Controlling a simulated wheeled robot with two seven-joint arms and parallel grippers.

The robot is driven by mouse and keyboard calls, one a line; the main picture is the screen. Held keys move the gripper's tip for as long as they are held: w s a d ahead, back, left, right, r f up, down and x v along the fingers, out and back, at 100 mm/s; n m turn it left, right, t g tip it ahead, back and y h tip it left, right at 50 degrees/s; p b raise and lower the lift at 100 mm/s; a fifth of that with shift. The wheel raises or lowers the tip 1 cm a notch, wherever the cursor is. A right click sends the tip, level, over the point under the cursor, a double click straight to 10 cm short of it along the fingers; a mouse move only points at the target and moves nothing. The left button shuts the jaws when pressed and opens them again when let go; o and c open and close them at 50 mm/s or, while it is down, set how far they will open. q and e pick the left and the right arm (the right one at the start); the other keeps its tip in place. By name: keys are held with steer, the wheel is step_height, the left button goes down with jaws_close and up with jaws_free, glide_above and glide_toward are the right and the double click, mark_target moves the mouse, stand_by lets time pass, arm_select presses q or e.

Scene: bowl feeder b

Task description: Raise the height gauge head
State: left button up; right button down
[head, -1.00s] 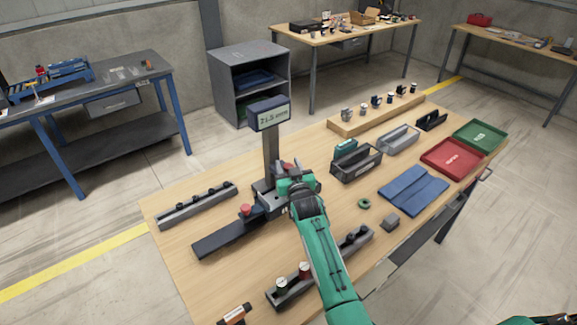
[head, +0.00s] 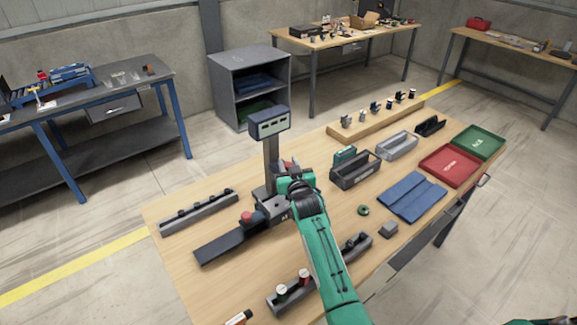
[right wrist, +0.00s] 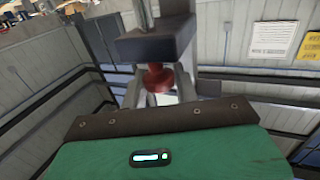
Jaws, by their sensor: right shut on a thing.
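The height gauge (head: 270,155) stands on the wooden bench, a dark upright column with a display box (head: 269,123) at its top. The display's digits cannot be read. My right gripper (head: 284,181) is at the lower part of the column, shut on the gauge head, which it and the green arm mostly hide. A bit of red shows just behind the gripper. In the right wrist view a red knob (right wrist: 157,82) shows under a dark block (right wrist: 155,40), beyond the gripper's body. My left gripper is not in view.
A dark bar (head: 232,240) with a red knob (head: 246,217) lies left of the gauge. Racks (head: 198,212) and (head: 294,290) lie at left and front. Grey bins (head: 355,172), a blue cloth (head: 411,196) and red (head: 451,166) and green trays (head: 479,142) are to the right.

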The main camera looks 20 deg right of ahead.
steer(key=c, duration=1.2)
jaws_free()
steer(key=shift+r, duration=0.45)
steer(key=shift+c, duration=0.2)
steer(key=shift+o, duration=0.7)
steer(key=shift+f, duration=0.15)
steer(key=shift+s+f+b, duration=0.2)
steer(key=shift+s+b, duration=0.1)
steer(key=shift+s, duration=0.2)
steer(key=s+b, duration=0.4)
steer(key=s, duration=0.9)
steer(key=shift+a+r, duration=0.2)
steer(key=shift+a, duration=0.15)
